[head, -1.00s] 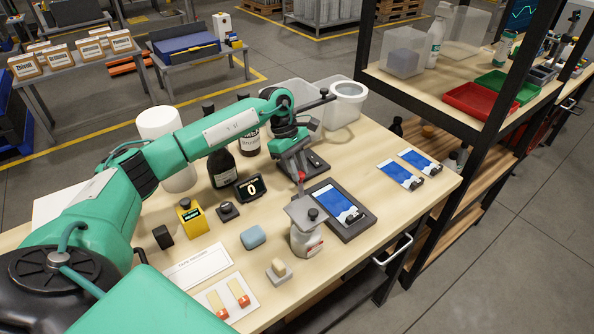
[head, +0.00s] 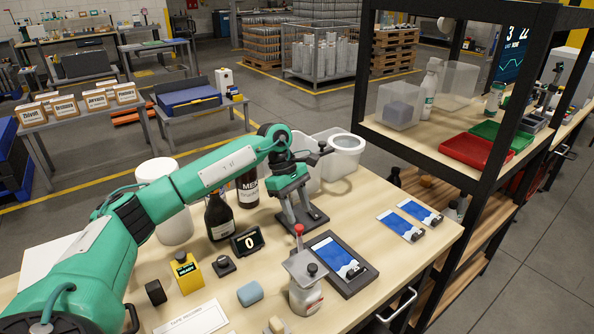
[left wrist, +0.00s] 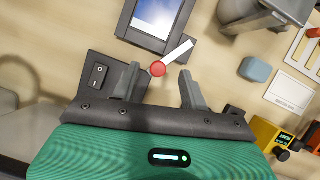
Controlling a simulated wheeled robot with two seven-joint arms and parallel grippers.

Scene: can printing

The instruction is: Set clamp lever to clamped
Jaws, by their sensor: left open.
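The clamp lever is a white arm (left wrist: 179,51) with a red knob (left wrist: 158,69) at the corner of a dark print bed holding a blue-and-white card. In the head view the red knob (head: 299,229) stands near the bed's upper left corner (head: 320,240). My left gripper (head: 300,215) is open and points down just behind the knob. In the left wrist view the knob appears between the tips of my left gripper (left wrist: 159,75). Contact with either finger cannot be told. My right gripper is not in view.
A dark plate with a rocker switch (left wrist: 98,75) lies beside my left fingers.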

